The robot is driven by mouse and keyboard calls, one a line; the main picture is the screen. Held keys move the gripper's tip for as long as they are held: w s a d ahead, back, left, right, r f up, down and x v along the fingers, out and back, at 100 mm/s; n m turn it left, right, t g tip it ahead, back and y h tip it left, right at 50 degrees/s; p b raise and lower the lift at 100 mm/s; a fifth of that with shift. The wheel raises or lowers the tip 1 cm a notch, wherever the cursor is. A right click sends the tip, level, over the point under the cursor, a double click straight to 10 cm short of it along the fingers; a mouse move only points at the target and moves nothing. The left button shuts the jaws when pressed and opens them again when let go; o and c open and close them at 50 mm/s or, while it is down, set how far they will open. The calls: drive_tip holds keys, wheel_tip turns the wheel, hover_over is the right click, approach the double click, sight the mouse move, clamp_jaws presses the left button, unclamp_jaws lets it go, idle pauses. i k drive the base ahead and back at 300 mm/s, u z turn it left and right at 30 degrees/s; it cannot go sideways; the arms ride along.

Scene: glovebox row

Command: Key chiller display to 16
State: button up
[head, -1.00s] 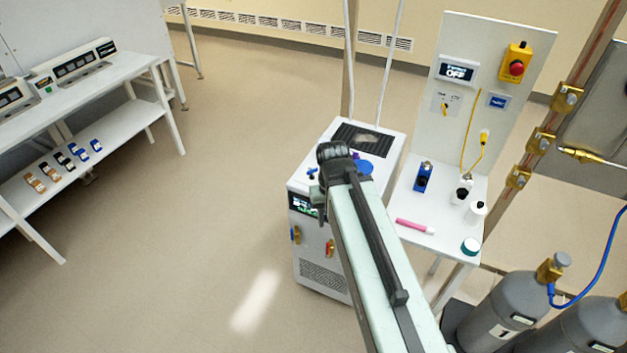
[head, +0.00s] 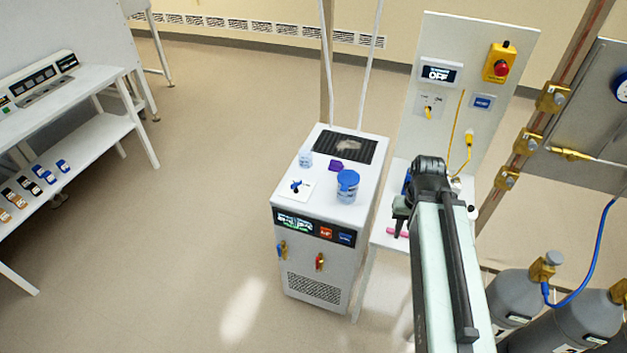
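The chiller (head: 345,230) is a white floor cabinet in the middle of the head view. Its front has a dark panel with a lit display (head: 294,222) whose digits are too small to read. Right of the display are a red button (head: 326,233) and a blue button (head: 345,238). A small dark knob (head: 296,186) sits on the cabinet top. My gripper (head: 400,216) is at the end of my arm, to the right of the chiller, in front of the small white side table. Its fingers are small and partly hidden by my arm, so I cannot tell their opening.
A blue-lidded jar (head: 347,187), a clear beaker (head: 306,159) and a purple item (head: 336,166) stand on the chiller top. A white panel (head: 463,75) with an OFF display rises behind the side table. Grey gas cylinders (head: 512,300) stand at right. Floor left of the chiller is clear.

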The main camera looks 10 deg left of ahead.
sight(345, 238)
drive_tip(key=z, duration=0.05)
drive_tip(key=k, duration=0.85)
drive_tip(key=u, duration=0.75)
drive_tip(key=i, duration=1)
drive_tip(key=z, duration=0.3)
